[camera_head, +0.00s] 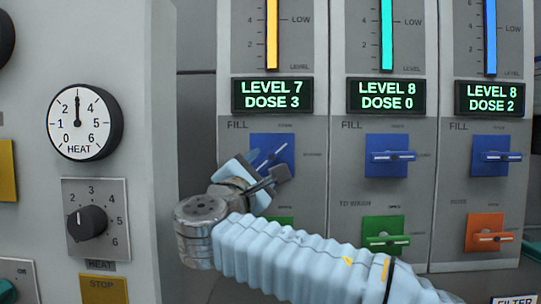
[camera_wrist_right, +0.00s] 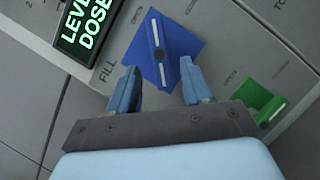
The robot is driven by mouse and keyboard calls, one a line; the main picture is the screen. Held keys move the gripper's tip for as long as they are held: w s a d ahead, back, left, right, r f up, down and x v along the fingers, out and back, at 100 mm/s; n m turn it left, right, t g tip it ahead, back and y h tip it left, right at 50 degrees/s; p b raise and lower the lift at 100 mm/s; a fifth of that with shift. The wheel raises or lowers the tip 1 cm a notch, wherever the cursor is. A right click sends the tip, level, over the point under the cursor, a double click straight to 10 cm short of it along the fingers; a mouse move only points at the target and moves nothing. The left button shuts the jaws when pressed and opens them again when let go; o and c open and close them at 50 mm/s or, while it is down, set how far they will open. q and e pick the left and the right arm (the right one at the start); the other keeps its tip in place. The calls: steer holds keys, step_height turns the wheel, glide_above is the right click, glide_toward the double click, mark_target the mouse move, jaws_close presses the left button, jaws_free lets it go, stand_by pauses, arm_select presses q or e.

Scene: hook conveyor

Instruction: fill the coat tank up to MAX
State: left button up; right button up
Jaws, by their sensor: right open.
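My right gripper (camera_head: 262,176) is in front of the blue FILL valve (camera_head: 272,152) of the leftmost column. It also shows in the right wrist view (camera_wrist_right: 159,78): its jaws are open, with the lower end of the blue valve handle (camera_wrist_right: 158,40) near the gap between the fingertips. I cannot tell whether they touch. The handle stands slanted in the head view. The display (camera_head: 272,94) above reads LEVEL 7, DOSE 3, under a yellow level bar (camera_head: 272,35). No readable label shows which column is coat. My left gripper is out of view.
The middle column reads LEVEL 8, DOSE 0 (camera_head: 386,96); the right one reads LEVEL 8, DOSE 2 (camera_head: 489,97). Their FILL handles (camera_head: 394,156) (camera_head: 492,156) lie level. Green (camera_head: 385,236) and orange (camera_head: 485,233) valves sit below. A cabinet with a heat gauge (camera_head: 84,121) and heat knob (camera_head: 87,220) stands left.

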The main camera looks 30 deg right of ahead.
mark_target(269, 159)
steer(key=p+x, duration=0.1)
steer(key=x, duration=0.5)
steer(key=shift+w, duration=0.1)
jaws_close()
